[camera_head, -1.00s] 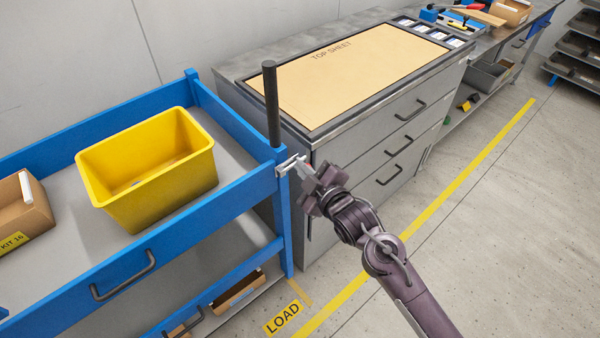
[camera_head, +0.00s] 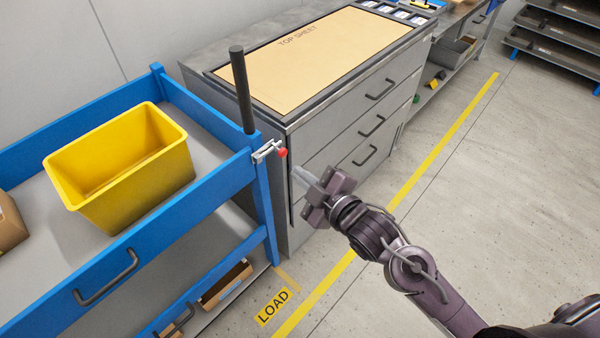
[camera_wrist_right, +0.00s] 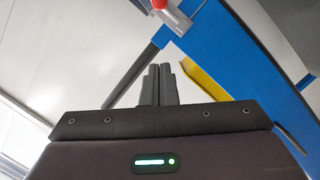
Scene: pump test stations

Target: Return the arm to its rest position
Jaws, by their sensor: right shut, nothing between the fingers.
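My right gripper (camera_head: 306,177) is shut and empty in the head view. It hangs in the air in front of the grey drawer cabinet, a little right of and below a small metal latch with a red tip (camera_head: 270,152) on the blue cart's corner. The gripper and the latch are apart. In the right wrist view the two fingers (camera_wrist_right: 158,84) are together, with the latch's red tip (camera_wrist_right: 159,4) at the top edge. My left gripper is not in view.
The blue cart (camera_head: 200,208) at left carries a yellow bin (camera_head: 125,190) and has a dark upright post (camera_head: 242,90). The grey cabinet (camera_head: 330,135) stands behind my gripper. Open floor (camera_head: 480,200) lies to the right, past a yellow line.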

